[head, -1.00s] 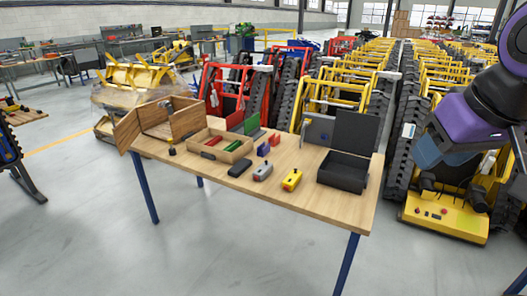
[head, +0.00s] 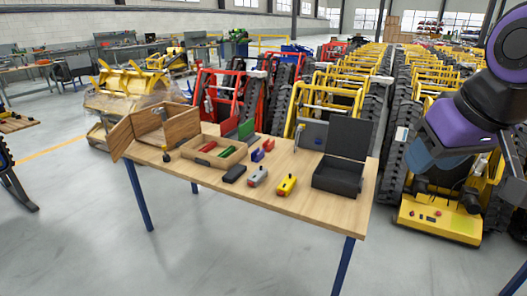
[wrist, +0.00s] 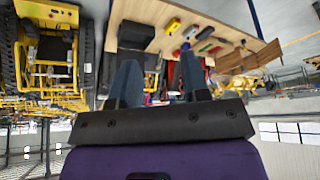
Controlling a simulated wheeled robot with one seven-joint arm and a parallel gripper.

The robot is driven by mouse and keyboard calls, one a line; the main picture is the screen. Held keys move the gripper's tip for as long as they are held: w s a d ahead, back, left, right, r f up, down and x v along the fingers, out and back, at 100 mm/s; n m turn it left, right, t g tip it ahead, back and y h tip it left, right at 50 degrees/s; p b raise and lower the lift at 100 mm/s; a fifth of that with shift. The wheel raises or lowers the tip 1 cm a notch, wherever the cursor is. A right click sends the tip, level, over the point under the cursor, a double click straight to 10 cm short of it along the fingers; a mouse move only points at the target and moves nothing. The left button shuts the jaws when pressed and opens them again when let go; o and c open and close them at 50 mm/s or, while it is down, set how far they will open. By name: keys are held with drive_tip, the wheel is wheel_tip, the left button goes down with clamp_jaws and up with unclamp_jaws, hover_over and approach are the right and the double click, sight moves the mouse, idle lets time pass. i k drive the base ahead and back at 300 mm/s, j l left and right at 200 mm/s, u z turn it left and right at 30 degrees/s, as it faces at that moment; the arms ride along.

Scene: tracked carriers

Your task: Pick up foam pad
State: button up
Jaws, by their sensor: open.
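A dark, flat slab (head: 234,173) lies on the wooden table (head: 320,207), left of a grey box with a red button. It looks most like the foam pad, but I cannot be sure at this size. It also shows small in the wrist view (wrist: 206,33), where the scene appears upside down. My gripper (wrist: 158,80) is open and empty, its two fingers well apart. It is away from the table, on the arm at the right of the head view, and does not touch the slab.
The table also holds the grey box (head: 257,177), a yellow box (head: 286,185), an open black case (head: 338,179), a wooden tray (head: 211,160) with red and green pieces, and an open wooden box (head: 155,128). Yellow tracked carriers (head: 440,218) stand to the right. The floor in front is clear.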

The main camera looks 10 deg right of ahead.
sight(238, 170)
drive_tip(key=i+j, duration=0.25)
drive_tip(key=i, duration=0.2)
drive_tip(key=i+j, duration=0.25)
drive_tip(key=i, duration=0.2)
drive_tip(key=i+j, duration=0.25)
drive_tip(key=i, duration=0.2)
drive_tip(key=i+j, duration=0.25)
drive_tip(key=i, duration=0.15)
